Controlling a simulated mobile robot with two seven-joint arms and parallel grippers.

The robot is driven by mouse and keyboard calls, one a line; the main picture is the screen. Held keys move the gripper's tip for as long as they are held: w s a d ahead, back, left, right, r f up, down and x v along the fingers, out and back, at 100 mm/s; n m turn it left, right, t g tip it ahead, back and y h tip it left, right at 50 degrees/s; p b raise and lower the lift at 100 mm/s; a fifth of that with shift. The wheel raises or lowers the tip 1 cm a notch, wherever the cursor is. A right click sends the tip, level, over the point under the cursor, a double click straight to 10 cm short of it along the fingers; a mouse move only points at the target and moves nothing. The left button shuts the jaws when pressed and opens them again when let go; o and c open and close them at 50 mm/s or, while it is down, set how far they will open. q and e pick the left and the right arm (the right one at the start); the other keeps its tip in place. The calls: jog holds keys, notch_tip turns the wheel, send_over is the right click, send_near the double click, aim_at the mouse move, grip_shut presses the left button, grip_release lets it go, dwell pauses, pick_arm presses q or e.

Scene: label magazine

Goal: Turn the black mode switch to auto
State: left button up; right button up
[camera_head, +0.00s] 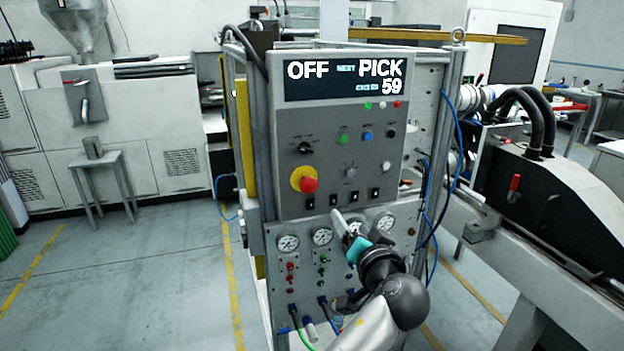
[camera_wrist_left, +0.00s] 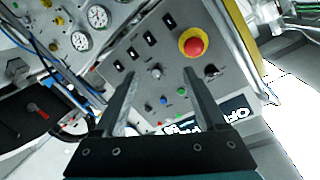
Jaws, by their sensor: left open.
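The black mode switch (camera_head: 305,148) is a small knob on the left of the grey control panel (camera_head: 330,127), above the red emergency stop (camera_head: 309,184). The panel's display (camera_head: 343,78) reads OFF, NEXT PICK and 59. The way the knob points is too small to tell. In the left wrist view the black switch (camera_wrist_left: 212,71) lies just outside the right finger's tip, beside the emergency stop (camera_wrist_left: 194,46). My left gripper (camera_head: 341,220) is open and empty in front of the panel's lower edge, below and right of the switch. My right gripper is not in view.
A grey knob (camera_head: 350,170) sits right of the emergency stop and shows between the fingers in the wrist view. Small black switches line the panel's bottom. Gauges (camera_head: 322,236) and hose fittings are below. Blue hoses hang at the right. Open floor (camera_head: 150,275) lies left.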

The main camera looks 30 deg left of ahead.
pick_arm(q)
jog(key=s+a+r+n+y, duration=0.2)
jog(key=s+r+n+y, duration=0.15)
jog(key=r, duration=0.65)
jog(key=p, duration=0.3)
send_near(306, 150)
jog(key=shift+g+h, duration=0.3)
jog(key=shift+h, duration=0.05)
jog(key=x, duration=0.8)
jog(key=shift+d+r, duration=0.1)
jog(key=shift+r, duration=0.3)
pick_arm(e)
jog(key=r, duration=0.2)
jog(key=s+a+r, duration=0.1)
pick_arm(q)
jog(key=shift+c, duration=0.4)
grip_shut()
